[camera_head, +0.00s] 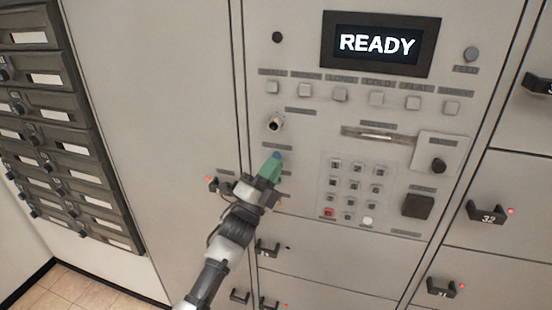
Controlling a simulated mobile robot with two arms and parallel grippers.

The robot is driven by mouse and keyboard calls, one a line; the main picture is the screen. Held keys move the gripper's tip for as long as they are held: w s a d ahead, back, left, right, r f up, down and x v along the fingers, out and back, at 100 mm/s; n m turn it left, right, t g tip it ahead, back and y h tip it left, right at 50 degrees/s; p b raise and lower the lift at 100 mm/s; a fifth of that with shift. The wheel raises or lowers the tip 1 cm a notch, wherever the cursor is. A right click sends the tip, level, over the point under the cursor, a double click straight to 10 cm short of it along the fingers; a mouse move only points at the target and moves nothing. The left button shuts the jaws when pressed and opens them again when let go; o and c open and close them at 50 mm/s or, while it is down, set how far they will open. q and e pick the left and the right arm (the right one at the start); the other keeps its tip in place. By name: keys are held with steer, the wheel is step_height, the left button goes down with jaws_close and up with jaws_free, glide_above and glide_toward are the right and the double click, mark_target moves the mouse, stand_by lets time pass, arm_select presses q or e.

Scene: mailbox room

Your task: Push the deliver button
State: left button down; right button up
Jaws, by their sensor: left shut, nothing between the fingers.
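The control panel (310,125) fills the middle of the head view, and its screen (378,43) reads READY. My left gripper (271,166) is shut and empty, with green fingers pointing up at the panel's lower left. A small blue round piece (276,155), apparently a button, shows right at the fingertips, under a small label. I cannot tell whether the fingers touch it. The labels are too blurred to read, so I cannot tell which button is the deliver button. My right gripper is not in view.
A row of square buttons (376,98) runs below the screen. A keypad (356,184) and a dark square (418,205) are to the right. Locker doors with dark handles (487,212) surround the panel.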

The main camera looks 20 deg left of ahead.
arm_select(q)
steer(key=shift+w, duration=0.3)
steer(key=shift+w+b, duration=0.35)
steer(key=shift+b, duration=0.15)
stand_by(0.4)
steer(key=shift+s, duration=0.2)
steer(key=shift+s+p, duration=0.4)
steer(key=shift+s, duration=0.25)
steer(key=shift+s+p, duration=1.05)
steer(key=shift+s, duration=1.45)
